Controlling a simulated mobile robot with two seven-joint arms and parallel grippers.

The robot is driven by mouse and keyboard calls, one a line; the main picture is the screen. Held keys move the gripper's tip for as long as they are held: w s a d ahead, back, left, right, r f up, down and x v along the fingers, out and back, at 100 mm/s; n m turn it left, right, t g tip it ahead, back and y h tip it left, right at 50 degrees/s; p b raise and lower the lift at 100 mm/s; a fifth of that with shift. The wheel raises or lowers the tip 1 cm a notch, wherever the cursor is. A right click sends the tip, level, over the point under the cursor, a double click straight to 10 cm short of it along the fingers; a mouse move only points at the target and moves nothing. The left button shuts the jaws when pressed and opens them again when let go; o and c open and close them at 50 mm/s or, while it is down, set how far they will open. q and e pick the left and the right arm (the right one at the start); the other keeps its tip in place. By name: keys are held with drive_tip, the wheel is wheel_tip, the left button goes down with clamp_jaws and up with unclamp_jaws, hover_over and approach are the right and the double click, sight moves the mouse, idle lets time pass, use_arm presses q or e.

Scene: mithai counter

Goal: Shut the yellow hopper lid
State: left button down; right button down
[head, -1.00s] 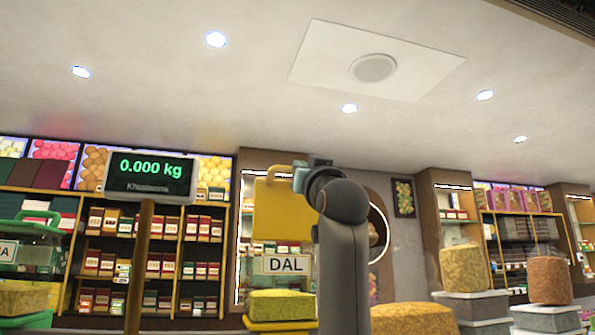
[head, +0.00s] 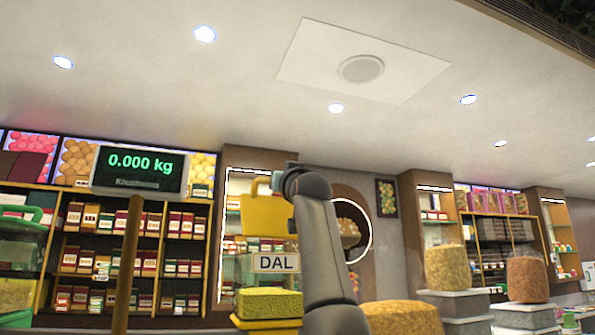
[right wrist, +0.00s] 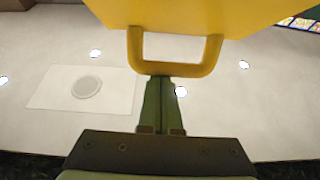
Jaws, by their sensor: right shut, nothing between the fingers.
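The yellow hopper lid (head: 265,218) stands raised above the clear hopper with the DAL label (head: 276,262) and yellow dal (head: 268,304) inside. In the right wrist view the lid (right wrist: 190,12) fills the top, with its yellow loop handle (right wrist: 205,62) hanging toward my fingers. My right gripper (right wrist: 160,80) is shut and empty, its green fingertips at the handle's crossbar. I cannot tell whether they touch it. In the head view my right arm hides part of the lid's right side, and the fingertips are not clear. My left gripper is not in view.
The scale display (head: 138,170) stands on a post at left, with another hopper with a green lid (head: 22,225) at the far left. Shelves of boxes line the back.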

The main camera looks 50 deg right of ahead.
drive_tip(key=shift+w+d+f, duration=0.25)
drive_tip(key=shift+w+d, duration=0.1)
drive_tip(key=shift+w, duration=0.3)
drive_tip(key=shift+w+d, duration=0.1)
drive_tip(key=shift+w, duration=0.1)
idle(0.6)
drive_tip(key=shift+f, duration=0.1)
